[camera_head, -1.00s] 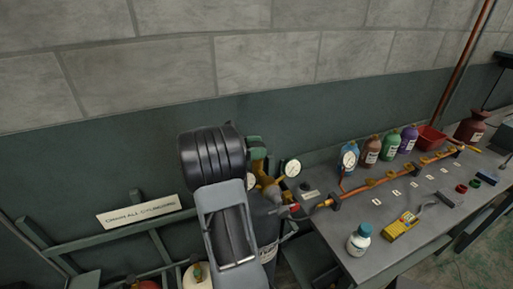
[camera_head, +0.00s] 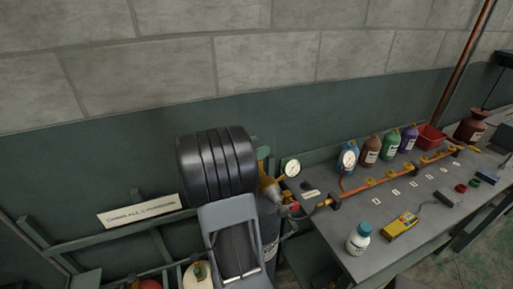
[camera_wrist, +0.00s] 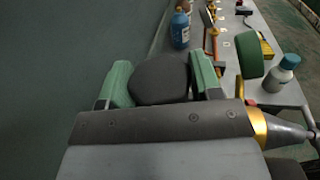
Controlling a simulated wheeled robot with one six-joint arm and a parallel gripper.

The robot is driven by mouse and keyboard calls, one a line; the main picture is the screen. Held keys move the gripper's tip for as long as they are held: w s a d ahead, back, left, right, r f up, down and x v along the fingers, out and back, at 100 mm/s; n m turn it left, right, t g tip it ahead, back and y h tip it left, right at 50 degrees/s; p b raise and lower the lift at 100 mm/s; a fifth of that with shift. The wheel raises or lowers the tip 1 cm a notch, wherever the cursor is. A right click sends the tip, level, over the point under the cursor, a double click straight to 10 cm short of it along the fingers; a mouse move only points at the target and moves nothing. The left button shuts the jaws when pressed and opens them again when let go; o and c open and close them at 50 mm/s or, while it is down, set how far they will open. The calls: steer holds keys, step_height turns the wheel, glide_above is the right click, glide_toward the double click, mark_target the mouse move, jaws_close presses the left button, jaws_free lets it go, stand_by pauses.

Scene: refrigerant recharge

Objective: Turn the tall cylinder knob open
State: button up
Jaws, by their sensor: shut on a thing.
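The tall cylinder (camera_head: 270,235) is a dark grey bottle, mostly hidden behind my arm in the head view. A brass regulator (camera_head: 269,191) with a white dial gauge (camera_head: 293,167) sits at its top. In the wrist view my gripper (camera_wrist: 162,82) has its two green fingers on either side of a dark, rounded knob (camera_wrist: 162,70), shut on it. This appears to be the tall cylinder knob. A green rounded part (camera_wrist: 250,55) and a gold and grey cone-shaped fitting (camera_wrist: 275,130) show to the right. The head view hides the grip.
A grey bench (camera_head: 350,205) to the right carries a copper manifold (camera_head: 375,182), several coloured bottles, a white bottle (camera_head: 359,239) and a yellow meter (camera_head: 400,226). A green rack with a sign (camera_head: 138,211) stands at the left. The wall is close behind.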

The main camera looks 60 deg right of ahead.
steer(key=o, duration=0.9)
steer(key=b+v, duration=0.3)
steer(key=v, duration=1)
steer(key=shift+w+a, duration=0.2)
steer(key=shift+a, duration=0.15)
